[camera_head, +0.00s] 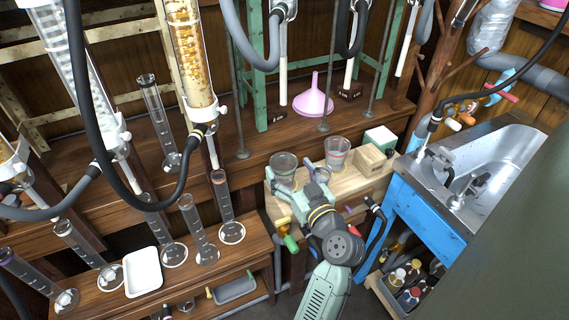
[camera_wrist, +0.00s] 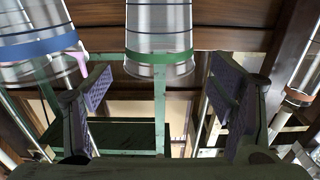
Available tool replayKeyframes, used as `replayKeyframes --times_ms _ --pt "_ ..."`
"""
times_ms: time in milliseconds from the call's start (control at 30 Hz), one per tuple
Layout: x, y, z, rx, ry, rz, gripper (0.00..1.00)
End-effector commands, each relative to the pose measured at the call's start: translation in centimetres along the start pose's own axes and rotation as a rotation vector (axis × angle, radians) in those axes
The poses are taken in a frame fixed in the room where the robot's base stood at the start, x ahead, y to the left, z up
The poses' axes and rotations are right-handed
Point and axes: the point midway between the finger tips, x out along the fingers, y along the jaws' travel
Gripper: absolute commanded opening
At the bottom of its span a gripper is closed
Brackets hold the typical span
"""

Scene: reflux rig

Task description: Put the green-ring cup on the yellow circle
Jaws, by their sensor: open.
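The green-ring cup (camera_wrist: 159,30) is a clear beaker with a green band, in the upper middle of the wrist view. It lies between the directions of my two fingers and beyond their tips, with a gap in the picture. In the head view it appears to be the clear cup (camera_head: 283,166) at the left end of the light wooden board. My gripper (camera_head: 297,202) is just in front of that cup, low over the board. In the wrist view my gripper (camera_wrist: 168,98) is open with nothing between its pads. I cannot make out a yellow circle in either view.
A blue-ring cup (camera_wrist: 38,42) is close beside the green-ring cup. A red-ring cup (camera_head: 337,152), a cardboard box (camera_head: 371,160) and a green-white box (camera_head: 380,138) stand on the board (camera_head: 352,187). Tall cylinders (camera_head: 228,205) stand left; a sink (camera_head: 488,165) is right.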

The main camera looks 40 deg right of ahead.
Motion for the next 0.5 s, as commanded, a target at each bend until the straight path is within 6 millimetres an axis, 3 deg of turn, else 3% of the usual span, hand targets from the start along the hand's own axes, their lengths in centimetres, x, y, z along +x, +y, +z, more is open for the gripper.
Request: replayKeyframes --times_ms 200,500 --pt "-4.9 0.1 0.2 -0.001 0.001 0.003 0.77" --pt "-8.1 0.0 0.0 -0.001 0.000 0.001 0.77"
